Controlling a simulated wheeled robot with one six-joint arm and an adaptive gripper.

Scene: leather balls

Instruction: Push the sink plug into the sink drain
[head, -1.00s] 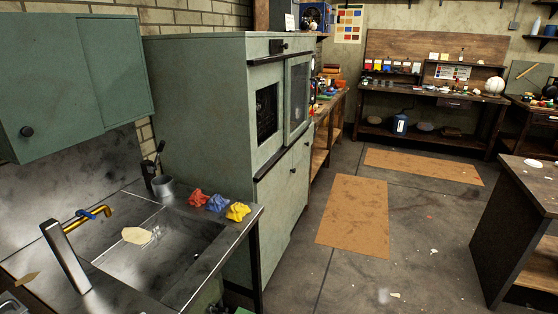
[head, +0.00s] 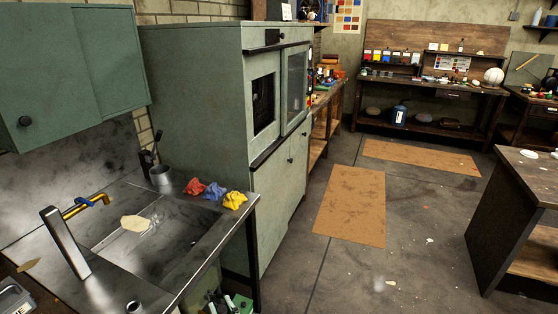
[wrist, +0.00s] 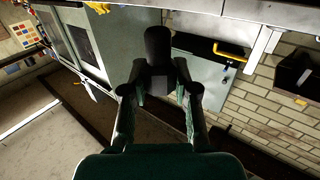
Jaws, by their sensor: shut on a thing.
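In the wrist view my gripper (wrist: 158,88) is shut on a dark, roughly cylindrical thing with a grey squarish part (wrist: 158,48). It may be the sink plug, but its shape is too dark to be sure. In the head view the metal sink (head: 184,257) is at the lower left, with a grey tap post (head: 65,243) and a yellow spout (head: 80,206) over its left side. A pale beige scrap (head: 135,223) lies at the basin's back left. I cannot make out the drain. My gripper is not clearly seen in the head view.
Red (head: 194,187), blue (head: 214,191) and yellow (head: 234,200) crumpled cloths lie on the counter's back right, beside a grey cup (head: 160,177). A tall green cabinet (head: 200,110) stands behind. Open floor (head: 400,260) with brown mats (head: 350,205) is to the right.

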